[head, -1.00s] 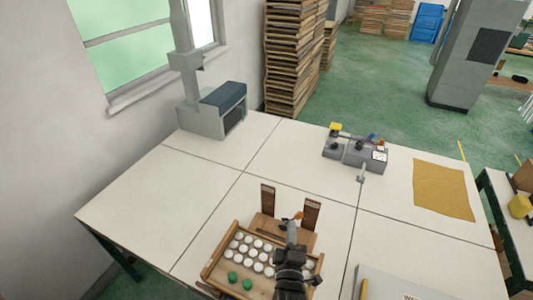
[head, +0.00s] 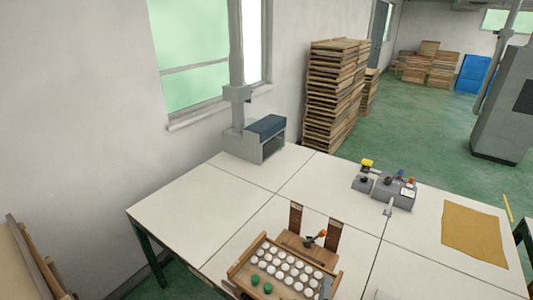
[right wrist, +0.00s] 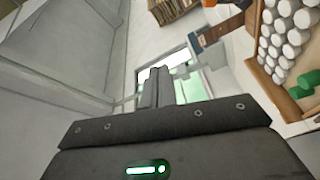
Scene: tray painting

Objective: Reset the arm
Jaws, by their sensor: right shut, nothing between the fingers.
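My right gripper shows in the right wrist view (right wrist: 155,86) with its fingers together and nothing between them. The tray holds rows of white round-topped pieces and two green ones (head: 255,279). My left gripper is not in view.
A grey device (head: 385,190) and a tan sheet (head: 474,233) lie on the white table (head: 190,215).

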